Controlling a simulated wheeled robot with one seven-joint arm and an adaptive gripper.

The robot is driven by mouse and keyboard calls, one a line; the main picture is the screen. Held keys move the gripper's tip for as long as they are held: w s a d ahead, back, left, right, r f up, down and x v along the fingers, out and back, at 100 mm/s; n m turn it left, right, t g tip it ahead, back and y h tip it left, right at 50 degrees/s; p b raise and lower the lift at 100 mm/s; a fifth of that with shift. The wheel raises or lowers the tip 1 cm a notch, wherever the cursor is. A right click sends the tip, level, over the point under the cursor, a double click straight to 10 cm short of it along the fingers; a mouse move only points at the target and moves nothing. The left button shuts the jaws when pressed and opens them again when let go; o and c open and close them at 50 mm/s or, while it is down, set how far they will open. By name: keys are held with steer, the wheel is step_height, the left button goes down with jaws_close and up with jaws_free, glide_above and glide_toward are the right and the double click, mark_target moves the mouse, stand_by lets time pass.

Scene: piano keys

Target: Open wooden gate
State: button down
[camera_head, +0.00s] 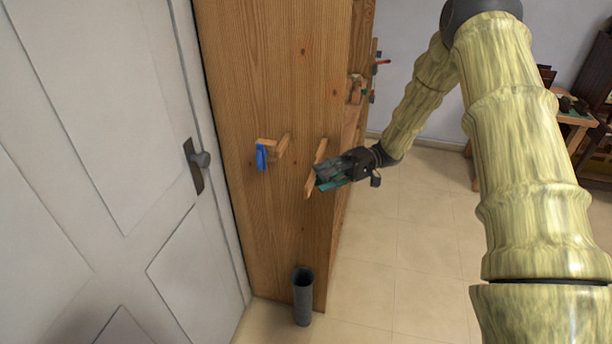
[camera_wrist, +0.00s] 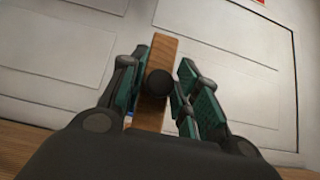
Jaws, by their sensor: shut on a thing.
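A tall wooden panel (camera_head: 270,90), which looks like the wooden gate, stands right of the white door. A narrow wooden bar (camera_head: 312,185) sticks out from it, tilted. My gripper (camera_head: 324,175) reaches the bar from the right and is shut on it. In the wrist view the bar (camera_wrist: 166,52) rises between the two green-padded fingers of my gripper (camera_wrist: 158,85). The bar's lower part is partly hidden by a dark round part. The panel's hinge side cannot be made out.
A wooden peg with a blue item (camera_head: 261,157) sits on the panel, left of the bar. A grey cylinder (camera_head: 303,297) stands on the floor below. The white door (camera_head: 90,110) with a dark handle (camera_head: 197,163) is at left. Tiled floor (camera_head: 410,240) at right is clear.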

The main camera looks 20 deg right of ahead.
steer(key=shift+d, duration=0.15)
stand_by(0.3)
steer(key=c, duration=1.2)
jaws_free()
steer(key=shift+w+d, duration=0.1)
steer(key=shift+c, duration=0.2)
steer(key=v, duration=1.2)
steer(key=shift+w, duration=0.15)
